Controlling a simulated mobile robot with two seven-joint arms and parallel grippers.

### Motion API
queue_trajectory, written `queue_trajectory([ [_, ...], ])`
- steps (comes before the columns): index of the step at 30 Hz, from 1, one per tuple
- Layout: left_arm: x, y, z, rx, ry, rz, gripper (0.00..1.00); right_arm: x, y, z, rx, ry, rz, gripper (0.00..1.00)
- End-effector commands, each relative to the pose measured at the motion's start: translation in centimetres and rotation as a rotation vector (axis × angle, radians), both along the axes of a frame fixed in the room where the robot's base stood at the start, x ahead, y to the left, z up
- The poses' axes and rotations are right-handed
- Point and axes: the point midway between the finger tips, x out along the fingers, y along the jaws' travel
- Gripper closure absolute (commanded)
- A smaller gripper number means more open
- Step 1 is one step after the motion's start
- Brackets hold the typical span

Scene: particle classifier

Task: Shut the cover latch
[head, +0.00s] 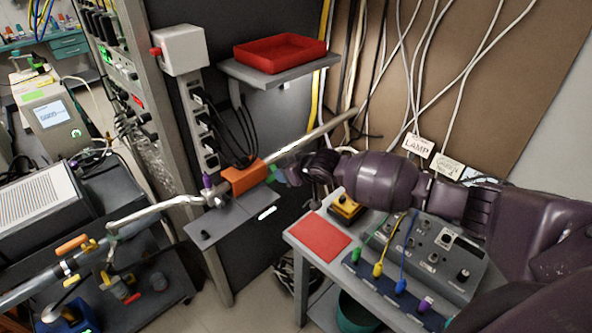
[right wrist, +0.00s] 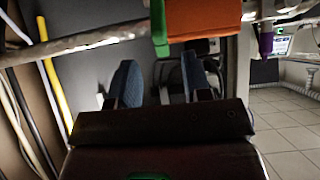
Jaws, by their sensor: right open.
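An orange cover (head: 245,177) sits around the grey horizontal pipe in the middle of the head view. In the right wrist view the orange cover (right wrist: 203,18) is at the top, with a narrow green piece (right wrist: 158,28) at its left end. I cannot tell for certain whether this green piece is the latch or how it stands. My right gripper (head: 290,172) is at the cover's right end in the head view. Its two blue fingers (right wrist: 160,85) are apart, with nothing seen between them, below the cover. My left gripper is not in view.
A shelf with a red tray (head: 280,53) stands above the pipe. A grey plate (head: 232,218) lies below the cover. A control box (head: 430,250) and a red mat (head: 319,238) are on the right-hand table. Cables hang on the back panel.

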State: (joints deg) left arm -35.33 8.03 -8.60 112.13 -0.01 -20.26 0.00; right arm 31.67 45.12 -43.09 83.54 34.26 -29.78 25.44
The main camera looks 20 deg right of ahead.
Motion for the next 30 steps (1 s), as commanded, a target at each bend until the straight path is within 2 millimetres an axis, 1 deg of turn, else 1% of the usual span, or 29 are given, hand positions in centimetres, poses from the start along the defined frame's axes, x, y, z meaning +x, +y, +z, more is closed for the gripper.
queue_trajectory([
  [3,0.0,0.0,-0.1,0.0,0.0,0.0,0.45,-1.3,-0.5,0.9,-0.002,0.0,0.0,0.55],
  [9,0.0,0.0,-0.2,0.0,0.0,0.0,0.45,-2.7,-1.0,2.0,0.0,0.001,0.0,0.55],
  [15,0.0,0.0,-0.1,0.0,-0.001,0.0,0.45,-3.2,-1.1,2.4,0.0,0.0,0.0,0.55],
  [22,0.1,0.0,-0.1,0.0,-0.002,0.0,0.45,-3.2,-1.2,2.4,0.0,0.001,0.0,0.55],
  [24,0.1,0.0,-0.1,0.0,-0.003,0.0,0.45,-3.3,-1.2,2.3,-0.001,0.002,0.0,0.66],
  [26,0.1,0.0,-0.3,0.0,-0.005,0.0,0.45,-3.5,-1.3,1.7,-0.001,0.007,-0.003,0.75],
  [27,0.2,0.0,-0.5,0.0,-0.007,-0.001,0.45,-3.8,-1.4,0.9,0.0,0.015,-0.003,0.81],
  [29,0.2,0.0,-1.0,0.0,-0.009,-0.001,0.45,-4.4,-1.5,-0.5,0.002,0.03,-0.009,0.91],
  [30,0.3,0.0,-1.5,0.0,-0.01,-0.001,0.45,-5.0,-1.6,-1.7,0.006,0.04,-0.011,0.97],
])
